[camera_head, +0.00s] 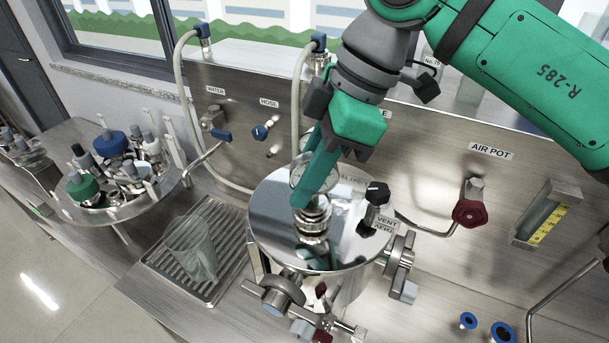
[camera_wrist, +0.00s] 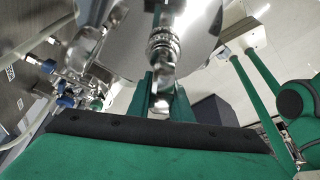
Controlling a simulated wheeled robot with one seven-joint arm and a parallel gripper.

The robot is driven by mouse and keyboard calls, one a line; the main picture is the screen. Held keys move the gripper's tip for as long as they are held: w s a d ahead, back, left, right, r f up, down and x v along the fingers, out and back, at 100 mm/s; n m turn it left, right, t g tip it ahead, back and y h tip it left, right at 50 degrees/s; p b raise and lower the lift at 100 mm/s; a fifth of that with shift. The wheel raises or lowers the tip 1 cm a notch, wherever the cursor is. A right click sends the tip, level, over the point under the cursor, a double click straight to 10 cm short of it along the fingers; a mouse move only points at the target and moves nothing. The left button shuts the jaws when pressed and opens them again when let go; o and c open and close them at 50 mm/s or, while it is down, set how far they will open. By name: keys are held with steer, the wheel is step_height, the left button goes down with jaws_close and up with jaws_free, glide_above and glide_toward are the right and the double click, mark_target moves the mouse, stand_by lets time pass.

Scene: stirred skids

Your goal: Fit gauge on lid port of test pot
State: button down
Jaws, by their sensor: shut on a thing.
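The test pot (camera_head: 350,283) is a steel vessel with a shiny round lid (camera_head: 268,215) and clamps around its rim. My gripper (camera_head: 305,194) reaches down over the lid and is shut on the gauge (camera_head: 298,173), a round dial partly hidden by the green fingers. Below the fingertips, a ribbed metal fitting (camera_head: 312,226) stands upright near the middle of the lid. The fitting also shows in the wrist view (camera_wrist: 163,45), just beyond my gripper (camera_wrist: 166,88). I cannot tell whether the gauge's stem is seated in the lid port or only close above it.
A black-knobbed vent valve (camera_head: 376,195) stands on the lid right of my gripper. A hose (camera_head: 298,95) hangs behind. The air pot valve (camera_head: 468,210) is on the back panel.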

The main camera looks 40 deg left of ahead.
mark_target(305, 155)
steer(key=shift+f, duration=0.4)
stand_by(0.8)
steer(key=c, duration=1.5)
jaws_free()
steer(key=shift+c, duration=0.2)
steer(key=shift+o, duration=0.7)
steer(key=shift+o, duration=1)
steer(key=shift+r, duration=4)
steer(key=shift+s, duration=0.1)
